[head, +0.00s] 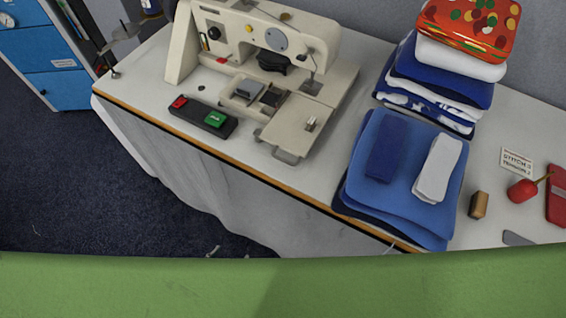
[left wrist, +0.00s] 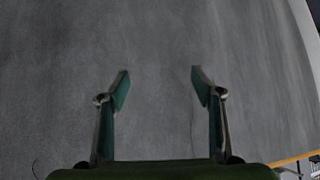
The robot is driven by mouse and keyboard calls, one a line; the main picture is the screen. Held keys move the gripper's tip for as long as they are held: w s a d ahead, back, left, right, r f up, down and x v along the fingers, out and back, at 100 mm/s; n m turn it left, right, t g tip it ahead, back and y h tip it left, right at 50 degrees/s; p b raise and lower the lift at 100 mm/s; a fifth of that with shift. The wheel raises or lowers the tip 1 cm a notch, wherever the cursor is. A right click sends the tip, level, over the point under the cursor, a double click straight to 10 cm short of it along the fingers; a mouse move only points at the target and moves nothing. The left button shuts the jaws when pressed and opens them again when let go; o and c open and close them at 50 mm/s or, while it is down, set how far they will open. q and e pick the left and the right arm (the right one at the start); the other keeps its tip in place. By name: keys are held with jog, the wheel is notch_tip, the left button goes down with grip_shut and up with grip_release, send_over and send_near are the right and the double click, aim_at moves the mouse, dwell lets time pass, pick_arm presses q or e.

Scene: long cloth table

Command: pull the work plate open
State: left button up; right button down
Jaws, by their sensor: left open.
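The cream work plate (head: 294,126) is at the front of the cream sewing machine (head: 283,35) in the head view. A handle-like loop (head: 286,156) shows at its near edge. Only small light bits of my left gripper (head: 213,251) seem to show above the green band, below the table's front edge and apart from the plate. In the left wrist view my left gripper (left wrist: 160,85) is open, with nothing between its fingers. A thin light piece at the table edge may be my right gripper (head: 391,247); its jaws are hidden.
A black switch box (head: 192,115) with red and green buttons lies left of the plate. Folded blue cloths (head: 368,160) lie to its right, with a taller fabric stack (head: 436,82) behind. The table's orange front edge (head: 255,176) runs between my left gripper and the plate.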

pick_arm(q)
jog(key=w+d+r+t+h+b, duration=0.1)
jog(key=w+d+r+t, duration=0.15)
jog(key=r, duration=0.25)
jog(key=w+d+r+t+h+b, duration=0.1)
jog(key=w+d+r, duration=0.15)
jog(key=r, duration=0.35)
jog(key=m+t+h+b, duration=0.2)
jog(key=t+h, duration=0.1)
jog(key=h, duration=0.1)
send_near(283, 159)
jog(key=p+x, duration=0.2)
jog(key=x, duration=0.8)
jog(key=shift+f, duration=0.2)
pick_arm(e)
notch_tip(283, 159, down, 2)
jog(key=shift+w+f, duration=0.1)
jog(key=shift+f, duration=0.15)
pick_arm(q)
jog(key=c, duration=1.3)
jog(key=shift+o, duration=0.2)
